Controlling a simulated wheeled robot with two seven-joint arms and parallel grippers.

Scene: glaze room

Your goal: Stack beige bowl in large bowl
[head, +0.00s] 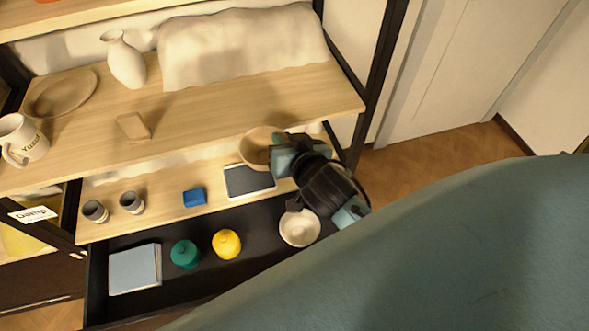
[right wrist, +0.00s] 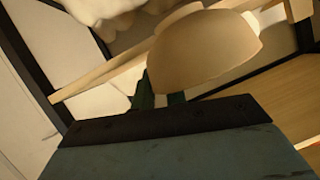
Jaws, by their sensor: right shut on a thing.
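The tan-beige bowl (head: 254,148) is in my right gripper (head: 282,152), whose jaws are shut on its right side. It is held in front of the upper shelf's edge, above the lower shelf. In the right wrist view the bowl (right wrist: 205,50) fills the upper middle, beyond the dark fingers (right wrist: 160,99). A cream-white bowl (head: 299,229) sits in the open dark drawer, below and right of the held bowl, partly covered by my right arm. I cannot tell for certain which bowl is larger. My left gripper is not in view.
The drawer (head: 205,273) also holds a teal jar (head: 185,254), a yellow jar (head: 227,244) and a pale book (head: 135,269). The lower shelf has grey cups (head: 95,211), a blue block (head: 194,197) and a dark tablet (head: 248,181). A brown oval dish (head: 60,93) and vase (head: 125,62) stand above.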

